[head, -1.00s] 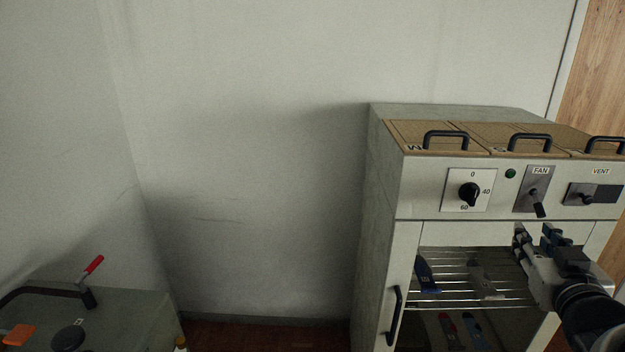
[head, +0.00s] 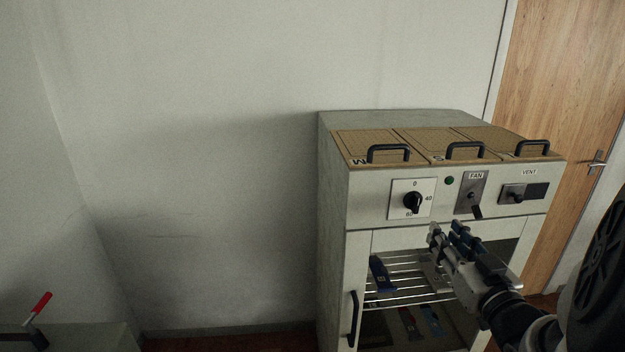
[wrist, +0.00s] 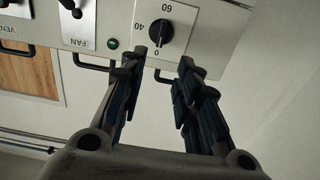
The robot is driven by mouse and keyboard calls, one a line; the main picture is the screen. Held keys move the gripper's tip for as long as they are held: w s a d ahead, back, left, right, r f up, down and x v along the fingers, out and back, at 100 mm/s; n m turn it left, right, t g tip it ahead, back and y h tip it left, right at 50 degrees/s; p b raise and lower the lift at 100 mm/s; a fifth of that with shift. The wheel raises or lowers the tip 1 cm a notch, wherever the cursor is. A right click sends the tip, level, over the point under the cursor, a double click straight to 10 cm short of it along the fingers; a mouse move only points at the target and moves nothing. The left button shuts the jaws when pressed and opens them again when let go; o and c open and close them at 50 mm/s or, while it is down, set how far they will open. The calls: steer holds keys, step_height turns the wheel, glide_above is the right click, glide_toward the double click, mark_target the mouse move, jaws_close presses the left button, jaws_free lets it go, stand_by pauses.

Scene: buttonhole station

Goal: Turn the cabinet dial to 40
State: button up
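The cabinet dial (head: 413,202) is a black knob on a white plate with 0 at the top, 40 at the right and 60 at the bottom. It also shows upside down in the wrist view (wrist: 160,32), where its white mark seems to point towards 0. My gripper (head: 446,232) is below and to the right of the dial in the head view, in front of the cabinet's upper opening. In the wrist view my gripper (wrist: 162,62) has its fingers apart with nothing between them. The dial lies just beyond the fingertips, apparently untouched.
Right of the dial are a green lamp (head: 449,181), the FAN lever (head: 474,208) and the VENT slider (head: 514,194). Black handles (head: 388,150) stand on the cabinet's top lids. A wire rack (head: 408,284) holds items below. A red-handled lever (head: 38,306) is far left.

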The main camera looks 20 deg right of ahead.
mark_target(418, 202)
steer(key=p+x, duration=0.5)
steer(key=x, duration=0.7)
steer(key=shift+w+f+p, duration=0.15)
steer(key=shift+p, duration=0.25)
steer(key=shift+c, duration=0.6)
jaws_close()
